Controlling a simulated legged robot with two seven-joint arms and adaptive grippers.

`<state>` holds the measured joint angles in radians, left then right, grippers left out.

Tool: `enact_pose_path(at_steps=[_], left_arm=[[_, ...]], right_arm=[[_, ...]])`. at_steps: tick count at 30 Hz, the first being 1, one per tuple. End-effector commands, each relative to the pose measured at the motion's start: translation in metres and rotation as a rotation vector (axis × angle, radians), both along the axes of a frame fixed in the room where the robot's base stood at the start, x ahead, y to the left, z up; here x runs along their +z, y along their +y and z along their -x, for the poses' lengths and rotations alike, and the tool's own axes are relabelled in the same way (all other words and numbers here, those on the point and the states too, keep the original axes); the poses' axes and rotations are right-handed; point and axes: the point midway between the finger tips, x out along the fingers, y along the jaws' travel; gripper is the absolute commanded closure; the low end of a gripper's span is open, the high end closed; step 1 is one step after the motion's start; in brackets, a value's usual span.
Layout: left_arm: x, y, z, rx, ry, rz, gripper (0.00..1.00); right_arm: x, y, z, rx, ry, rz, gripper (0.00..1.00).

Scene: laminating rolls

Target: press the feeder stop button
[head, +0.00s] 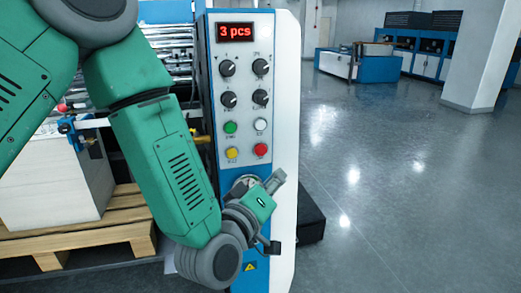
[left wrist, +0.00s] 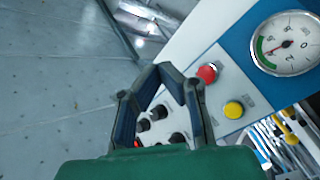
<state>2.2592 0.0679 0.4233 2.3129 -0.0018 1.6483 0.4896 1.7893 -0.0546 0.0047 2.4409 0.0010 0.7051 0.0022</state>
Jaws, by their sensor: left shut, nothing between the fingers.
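The control panel (head: 244,110) carries a green button (head: 230,128), a white button (head: 260,124), a yellow button (head: 232,153) and a red button (head: 261,150). Their labels are too small to read, so which one is the feeder stop I cannot tell for sure. My left gripper (head: 277,178) is just below the red button, in front of the panel's lower part. In the left wrist view its fingers (left wrist: 166,70) are shut and empty, with the red button (left wrist: 208,73) right beside them and the yellow button (left wrist: 233,109) further right. Contact cannot be told. My right gripper is out of view.
Several black knobs (head: 228,68) and a red "3 pcs" display (head: 236,32) sit above the buttons. A round gauge (left wrist: 285,45) is on the panel, mostly hidden by my wrist in the head view. A pallet (head: 80,235) with a white stack stands left. Open floor (head: 400,190) lies right.

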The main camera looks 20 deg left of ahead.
Motion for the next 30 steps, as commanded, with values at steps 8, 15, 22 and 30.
enact_pose_path(at_steps=[8, 15, 22, 30], left_arm=[[0.0, 0.005, -0.007, 0.001, 0.001, -0.001, 1.0], [0.0, 0.023, -0.033, 0.002, 0.0, -0.002, 1.0], [-0.001, 0.04, -0.058, 0.002, 0.001, 0.0, 1.0], [-0.001, 0.049, -0.072, 0.001, 0.002, -0.001, 1.0]], right_arm=[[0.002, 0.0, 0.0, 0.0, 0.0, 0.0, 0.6], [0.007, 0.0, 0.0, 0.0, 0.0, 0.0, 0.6], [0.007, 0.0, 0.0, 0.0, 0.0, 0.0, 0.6], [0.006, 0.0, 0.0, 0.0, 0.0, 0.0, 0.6]])
